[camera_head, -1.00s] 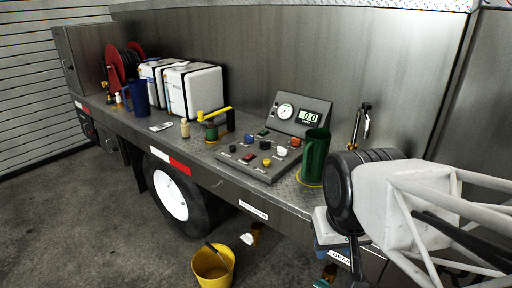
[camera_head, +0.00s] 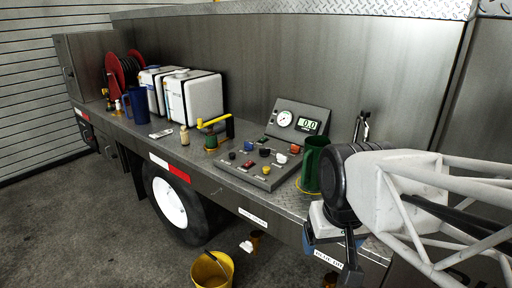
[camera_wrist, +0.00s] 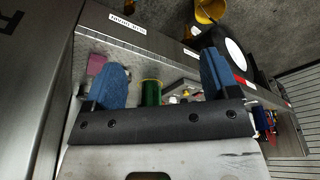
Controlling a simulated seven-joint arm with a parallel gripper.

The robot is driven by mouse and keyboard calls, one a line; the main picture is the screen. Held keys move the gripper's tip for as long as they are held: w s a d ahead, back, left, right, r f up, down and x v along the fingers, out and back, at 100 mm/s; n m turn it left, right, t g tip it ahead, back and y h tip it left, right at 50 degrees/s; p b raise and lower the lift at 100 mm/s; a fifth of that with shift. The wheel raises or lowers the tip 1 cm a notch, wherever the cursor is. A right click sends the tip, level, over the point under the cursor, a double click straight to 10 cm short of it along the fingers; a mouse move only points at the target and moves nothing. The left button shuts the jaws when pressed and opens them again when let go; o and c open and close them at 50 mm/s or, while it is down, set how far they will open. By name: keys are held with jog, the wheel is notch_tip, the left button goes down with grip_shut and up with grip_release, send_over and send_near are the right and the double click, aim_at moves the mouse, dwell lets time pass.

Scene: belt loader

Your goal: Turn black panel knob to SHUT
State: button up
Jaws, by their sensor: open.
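The control panel (camera_head: 240,171) sits on the truck deck in the head view, with several coloured knobs on its sloped face. A black knob (camera_head: 265,152) stands near its middle, and another small dark knob (camera_head: 232,155) is at its left edge. Their pointer directions and any SHUT mark are too small to read. My gripper (camera_head: 325,236) is right of and in front of the panel, apart from it, by the deck's front edge. In the wrist view my gripper (camera_wrist: 163,78) has its blue fingers wide apart with nothing held.
A green pitcher (camera_head: 313,166) stands between the panel and my arm. A yellow-handled valve (camera_head: 212,131) and white tanks (camera_head: 194,98) are left of the panel. A yellow bucket (camera_head: 211,271) is on the floor. Open air lies in front of the deck.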

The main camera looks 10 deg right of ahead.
jog(key=w+r, duration=0.3)
jog(key=w, duration=0.6)
jog(key=w+r, duration=0.3)
jog(key=w, duration=0.6)
jog(key=g, duration=0.3)
send_over(265, 152)
jog(key=f, duration=1.5)
jog(key=shift+w+f, duration=0.3)
jog(key=shift+w, duration=0.05)
jog(key=shift+w+f, duration=0.3)
jog(key=shift+f, duration=0.1)
jog(key=shift+f, duration=3.8)
